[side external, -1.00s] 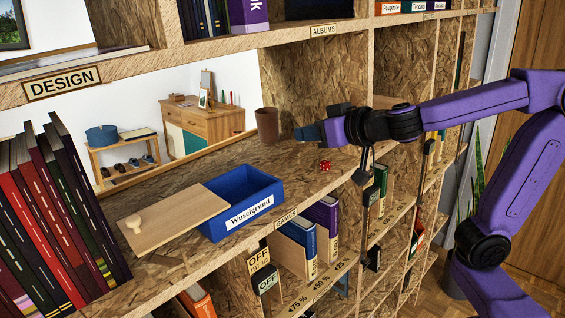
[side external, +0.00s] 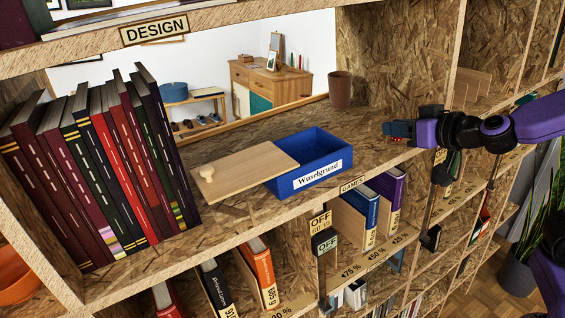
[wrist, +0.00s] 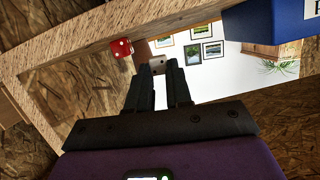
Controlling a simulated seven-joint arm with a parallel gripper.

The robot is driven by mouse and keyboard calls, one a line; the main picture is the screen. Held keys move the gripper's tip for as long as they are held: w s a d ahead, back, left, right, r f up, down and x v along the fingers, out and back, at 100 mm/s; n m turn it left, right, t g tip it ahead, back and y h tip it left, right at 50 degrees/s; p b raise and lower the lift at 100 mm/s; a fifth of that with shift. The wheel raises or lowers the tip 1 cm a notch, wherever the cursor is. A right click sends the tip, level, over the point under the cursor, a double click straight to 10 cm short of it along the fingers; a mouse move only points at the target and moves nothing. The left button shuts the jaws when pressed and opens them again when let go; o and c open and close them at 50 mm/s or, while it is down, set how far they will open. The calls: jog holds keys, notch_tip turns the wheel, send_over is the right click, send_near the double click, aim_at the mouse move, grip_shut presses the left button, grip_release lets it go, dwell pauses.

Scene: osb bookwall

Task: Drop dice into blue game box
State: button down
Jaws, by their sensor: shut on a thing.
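The blue game box (side external: 318,180), labelled "Wuselgrund", stands open on the shelf; its corner shows at the top right of the wrist view (wrist: 265,22). Its wooden lid (side external: 250,168) with a round knob lies slanted against its left side. My gripper (side external: 390,128) is to the right of the box, low over the shelf. In the wrist view, my gripper (wrist: 160,68) is shut on a pale die (wrist: 157,65) at its fingertips. A red die (wrist: 121,48) with white pips sits beside the fingertips, apart from them. In the side view only a small red patch shows by the gripper.
A brown cup (side external: 340,90) stands at the back of the shelf, behind the box and gripper. A row of books (side external: 110,165) fills the left end. The shelf's front edge (side external: 260,232) runs below the box. Bare shelf lies between box and gripper.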

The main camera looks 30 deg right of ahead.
notch_tip(320, 180, up, 7)
jog(key=s+a+n+g+y, duration=0.1)
jog(key=s+a+n+y, duration=0.2)
jog(key=a, duration=0.7)
jog(key=s+a+n+y, duration=0.2)
jog(key=s+a, duration=0.3)
jog(key=a, duration=0.4)
notch_tip(320, 180, down, 5)
jog(key=shift+w+f, duration=0.2)
jog(key=shift+w, duration=3)
jog(key=shift+w+f, duration=0.2)
jog(key=shift+w, duration=3)
